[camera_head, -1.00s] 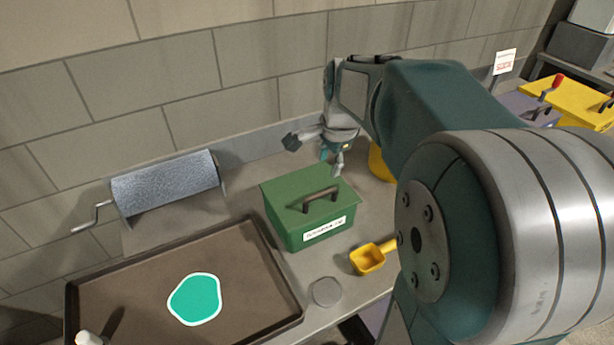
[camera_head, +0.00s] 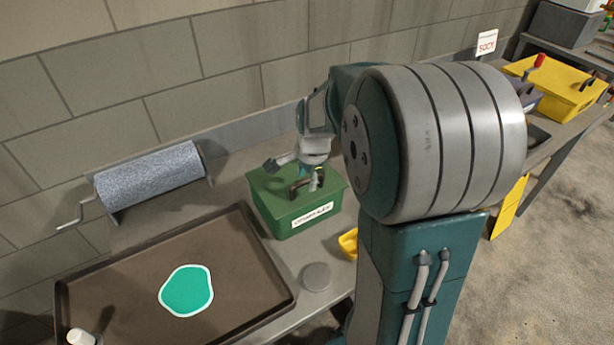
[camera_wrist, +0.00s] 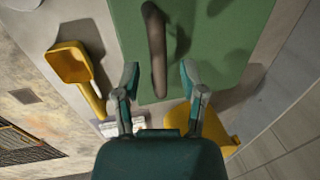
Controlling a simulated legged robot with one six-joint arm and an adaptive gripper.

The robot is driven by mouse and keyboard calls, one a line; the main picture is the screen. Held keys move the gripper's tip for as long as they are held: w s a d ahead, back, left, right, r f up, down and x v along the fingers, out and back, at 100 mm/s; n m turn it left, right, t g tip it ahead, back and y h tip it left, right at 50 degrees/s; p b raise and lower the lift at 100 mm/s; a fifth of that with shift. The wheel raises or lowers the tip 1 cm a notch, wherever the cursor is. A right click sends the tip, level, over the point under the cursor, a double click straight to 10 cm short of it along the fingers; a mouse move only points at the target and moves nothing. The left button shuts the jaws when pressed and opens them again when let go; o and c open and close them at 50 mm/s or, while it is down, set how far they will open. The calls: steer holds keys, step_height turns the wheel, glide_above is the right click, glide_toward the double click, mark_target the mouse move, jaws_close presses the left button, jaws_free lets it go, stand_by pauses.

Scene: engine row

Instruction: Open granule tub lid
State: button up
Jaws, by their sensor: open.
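The green granule tub (camera_head: 292,222) stands on the bench right of the tray, with a white label on its front. Its flat green lid (camera_head: 270,188) is closed and has a dark bar handle (camera_wrist: 156,55) on top. My gripper (camera_wrist: 158,80) is open above the lid, with the near end of the handle between its two fingers in the wrist view. In the head view my gripper (camera_head: 318,178) is over the handle's right end. I cannot tell whether the fingers touch the handle.
A dark tray (camera_head: 115,265) with a teal patch (camera_head: 186,290) lies at left, and a blue-grey roll (camera_head: 150,178) stands behind it. A yellow scoop (camera_head: 348,243) and grey disc (camera_head: 316,276) lie in front of the tub. The block wall is close behind.

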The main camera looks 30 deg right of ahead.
jaws_close()
steer(key=shift+r, duration=0.1)
